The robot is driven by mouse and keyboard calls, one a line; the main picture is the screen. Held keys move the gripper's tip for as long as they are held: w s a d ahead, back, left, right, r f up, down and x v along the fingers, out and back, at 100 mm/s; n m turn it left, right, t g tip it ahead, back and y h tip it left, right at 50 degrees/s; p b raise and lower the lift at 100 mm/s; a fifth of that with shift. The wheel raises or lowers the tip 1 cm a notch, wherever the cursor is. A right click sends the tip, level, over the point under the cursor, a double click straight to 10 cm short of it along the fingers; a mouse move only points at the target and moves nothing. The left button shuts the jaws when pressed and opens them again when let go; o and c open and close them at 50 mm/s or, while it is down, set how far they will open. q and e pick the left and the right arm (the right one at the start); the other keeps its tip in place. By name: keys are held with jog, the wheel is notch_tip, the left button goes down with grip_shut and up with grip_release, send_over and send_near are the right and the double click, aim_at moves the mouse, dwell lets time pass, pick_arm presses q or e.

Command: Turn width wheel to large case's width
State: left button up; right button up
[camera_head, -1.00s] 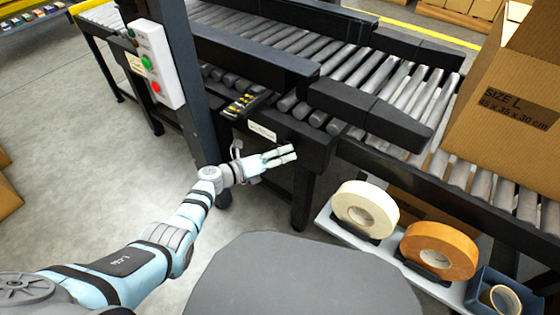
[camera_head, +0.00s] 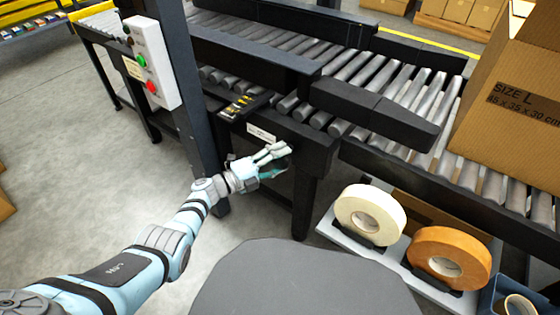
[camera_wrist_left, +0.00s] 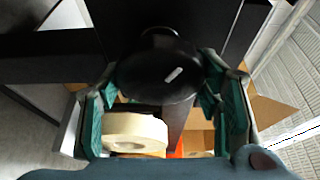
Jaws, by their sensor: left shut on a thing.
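The width wheel (camera_wrist_left: 158,70) is a round black knob with a short white mark, slanted up to the right, in the left wrist view. My left gripper (camera_head: 272,160) is at the front of the black machine frame, below a small white label. In the left wrist view its teal-lined fingers are on either side of the wheel, shut on it. In the head view the gripper largely hides the wheel. The large case (camera_head: 510,115) is a cardboard box marked "SIZE L 45 x 35 x 30 cm", on the rollers at the right. My right gripper is not in view.
A cream tape roll (camera_head: 369,216) and an orange tape roll (camera_head: 446,257) stand on a low shelf right of the machine leg. A control box (camera_head: 150,63) with green and red buttons is on the post at left. The floor (camera_head: 90,190) at left is clear.

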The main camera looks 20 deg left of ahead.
pick_arm(q)
jog(key=shift+f, duration=0.1)
dwell(0.3)
jog(key=o, duration=1.2)
jog(key=shift+c, duration=0.2)
jog(key=shift+a, duration=0.1)
jog(key=v, duration=1.2)
